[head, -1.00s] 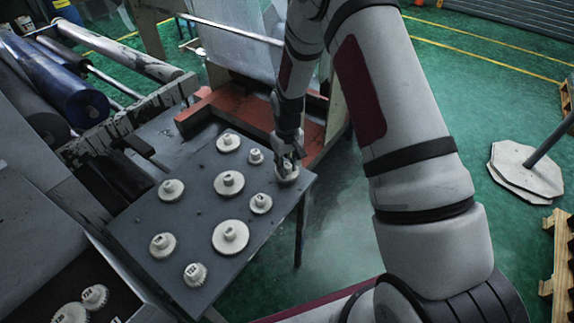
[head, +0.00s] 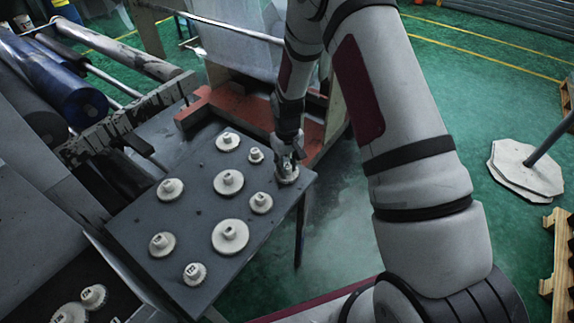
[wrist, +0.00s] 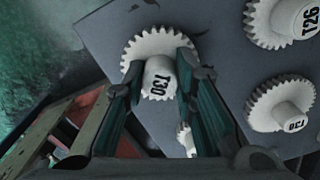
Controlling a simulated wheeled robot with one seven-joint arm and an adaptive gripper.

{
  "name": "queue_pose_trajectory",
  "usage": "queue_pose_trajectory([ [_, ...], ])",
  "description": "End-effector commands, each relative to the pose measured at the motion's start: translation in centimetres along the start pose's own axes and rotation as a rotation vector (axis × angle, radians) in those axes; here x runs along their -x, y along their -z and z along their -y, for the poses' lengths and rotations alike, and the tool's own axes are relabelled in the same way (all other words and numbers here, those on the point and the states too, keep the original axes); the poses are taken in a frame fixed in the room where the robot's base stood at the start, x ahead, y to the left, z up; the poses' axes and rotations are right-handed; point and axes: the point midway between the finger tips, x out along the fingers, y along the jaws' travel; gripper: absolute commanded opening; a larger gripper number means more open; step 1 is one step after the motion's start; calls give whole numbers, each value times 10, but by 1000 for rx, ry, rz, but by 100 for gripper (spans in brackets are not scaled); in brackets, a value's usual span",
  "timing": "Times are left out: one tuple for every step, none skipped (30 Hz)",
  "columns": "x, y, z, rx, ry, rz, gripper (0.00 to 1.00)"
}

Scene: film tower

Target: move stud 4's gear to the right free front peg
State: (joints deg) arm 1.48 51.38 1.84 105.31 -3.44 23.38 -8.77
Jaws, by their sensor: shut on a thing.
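My gripper (head: 287,167) is at the right corner of the grey table in the head view. It is shut on the hub of a white gear (head: 287,180), partly hidden by the fingers there. In the wrist view the fingers (wrist: 165,95) close around this gear's hub, marked T30, with its toothed rim (wrist: 150,45) showing beyond them. The gear is at the table surface; I cannot tell whether it touches it. Which gear sits on stud 4 and which pegs are the free front ones cannot be read from these views.
Several other white gears stand on the grey table (head: 195,215), including a large one (head: 230,237) and a small one (head: 256,156) near my gripper. A tray (head: 110,275) at lower left holds more gears. A red frame (head: 235,108) stands behind the table.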

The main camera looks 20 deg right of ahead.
Motion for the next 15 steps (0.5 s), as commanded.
queue_pose_trajectory([
  [-1,0,0,0,0,0,0],
  [-1,0,0,0,0,0,0],
  [-2,0,0,0,0,0,0],
  [-2,0,0,0,0,0,0],
  [-3,0,0,0,0,0,0],
  [-3,0,0,0,0,0,0],
  [-4,0,0,0,0,0,0],
  [-4,0,0,0,0,0,0],
  [-5,0,0,0,0,1,0],
  [-5,0,0,0,0,1,0],
  [-6,0,0,0,0,1,0],
  [-6,0,0,0,0,1,0],
  [-6,0,0,0,0,1,0],
  [-7,0,0,0,0,1,0],
  [-7,0,0,0,0,1,0],
])
